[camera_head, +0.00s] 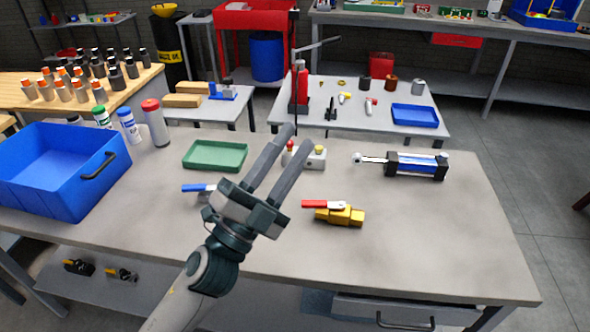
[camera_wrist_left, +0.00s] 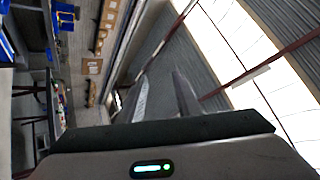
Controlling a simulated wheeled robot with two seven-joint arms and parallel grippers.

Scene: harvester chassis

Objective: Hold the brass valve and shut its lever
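The brass valve (camera_head: 350,217) lies on the grey workbench, right of my left gripper. Its red lever (camera_head: 318,204) points left, roughly along the valve body. My left gripper (camera_head: 297,137) is raised above the bench, its fingers pointing up and away. The fingers stand apart with nothing between them; the left wrist view also shows the empty fingers (camera_wrist_left: 163,85). A second valve with a blue lever (camera_head: 196,188) lies left of the gripper, its body partly hidden by my arm. My right gripper is not in view.
A green tray (camera_head: 216,156) and a button box (camera_head: 310,160) stand behind the gripper. A blue cylinder (camera_head: 418,165) lies at the back right. A blue crate (camera_head: 62,172) and several bottles (camera_head: 155,122) stand at left. The bench's front right is clear.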

